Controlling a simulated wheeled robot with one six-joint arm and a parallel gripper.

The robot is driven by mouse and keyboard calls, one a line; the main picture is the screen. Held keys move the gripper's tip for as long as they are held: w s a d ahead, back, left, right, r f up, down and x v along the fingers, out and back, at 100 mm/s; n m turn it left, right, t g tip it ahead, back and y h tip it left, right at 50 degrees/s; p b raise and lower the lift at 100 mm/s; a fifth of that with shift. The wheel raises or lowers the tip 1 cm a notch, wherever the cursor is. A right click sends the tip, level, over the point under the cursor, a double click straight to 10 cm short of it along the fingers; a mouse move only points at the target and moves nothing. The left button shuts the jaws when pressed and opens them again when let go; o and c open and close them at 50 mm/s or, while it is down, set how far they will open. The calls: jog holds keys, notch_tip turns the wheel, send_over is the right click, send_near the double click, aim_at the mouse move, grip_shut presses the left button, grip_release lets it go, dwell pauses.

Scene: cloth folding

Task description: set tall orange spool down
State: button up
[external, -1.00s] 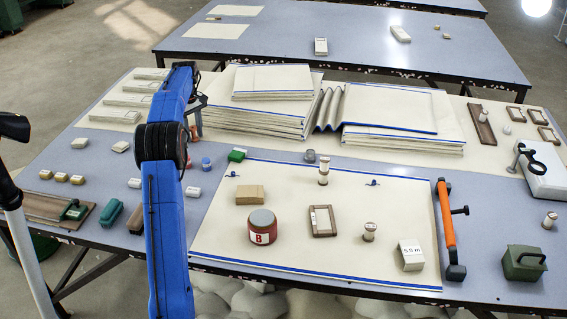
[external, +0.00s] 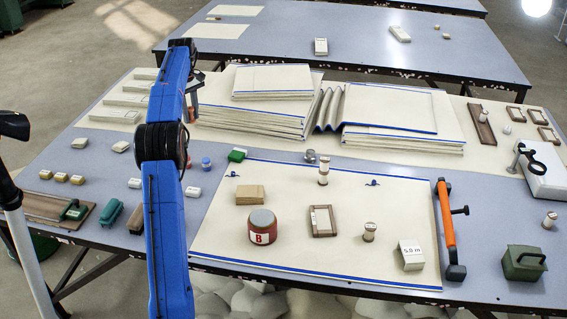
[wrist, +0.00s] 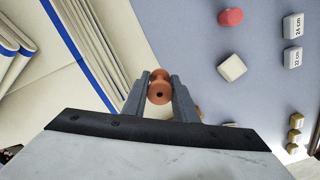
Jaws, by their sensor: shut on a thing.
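The orange spool (wrist: 159,88) is between the two grey fingers of my gripper (wrist: 160,92) in the wrist view, with its round end and dark centre hole facing the camera. My gripper is shut on it. Behind the spool lie the edge of a cream sheet and the blue-grey tabletop; its height above them cannot be told. In the external view my gripper (external: 194,88) is partly hidden behind my blue arm, near the left end of the folded cloth stack (external: 250,112).
The wrist view shows a red cylinder (wrist: 230,17) and a white block (wrist: 232,67) to the right. Bare tabletop lies between them and my gripper.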

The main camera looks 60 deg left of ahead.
jog(key=shift+d+r, duration=0.1)
jog(key=shift+r, duration=0.35)
send_over(213, 155)
jog(key=shift+m, duration=0.3)
jog(key=shift+s+d+f, duration=0.1)
jog(key=shift+f, duration=4.55)
jog(key=shift+f, duration=0.15)
jog(key=o, duration=1)
